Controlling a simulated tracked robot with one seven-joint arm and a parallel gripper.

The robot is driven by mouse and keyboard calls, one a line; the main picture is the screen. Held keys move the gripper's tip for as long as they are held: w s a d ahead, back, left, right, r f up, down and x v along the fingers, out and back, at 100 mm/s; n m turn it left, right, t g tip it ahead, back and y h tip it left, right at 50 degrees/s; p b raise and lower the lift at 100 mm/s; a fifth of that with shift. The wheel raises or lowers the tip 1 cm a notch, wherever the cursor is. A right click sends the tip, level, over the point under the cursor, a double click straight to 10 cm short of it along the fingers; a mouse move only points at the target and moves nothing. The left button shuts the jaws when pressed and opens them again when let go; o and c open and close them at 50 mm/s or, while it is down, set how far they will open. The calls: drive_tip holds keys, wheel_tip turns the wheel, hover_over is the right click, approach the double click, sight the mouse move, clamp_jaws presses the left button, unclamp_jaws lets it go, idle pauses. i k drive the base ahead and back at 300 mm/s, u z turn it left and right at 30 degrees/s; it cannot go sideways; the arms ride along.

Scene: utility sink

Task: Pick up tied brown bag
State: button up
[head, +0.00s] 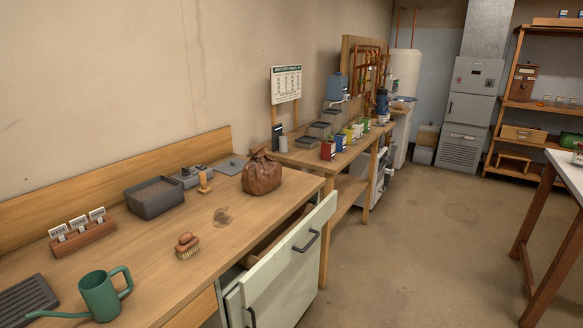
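The tied brown bag (262,174) stands upright on the wooden counter (150,262), near its right end. It is dark brown, wrinkled and gathered at the top. A grey flat plate lies behind it to the left, and the open drawer is in front of it to the right. My gripper is not in the head view.
Floor (430,240) between the counter and right table is clear.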

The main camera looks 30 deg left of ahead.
sight(262, 173)
drive_tip(key=z, duration=0.05)
drive_tip(key=i, duration=2.1)
drive_tip(key=u, duration=1.5)
drive_tip(key=i, duration=0.15)
drive_tip(key=u, duration=2.45)
drive_tip(key=i, duration=0.8)
drive_tip(key=u, duration=0.05)
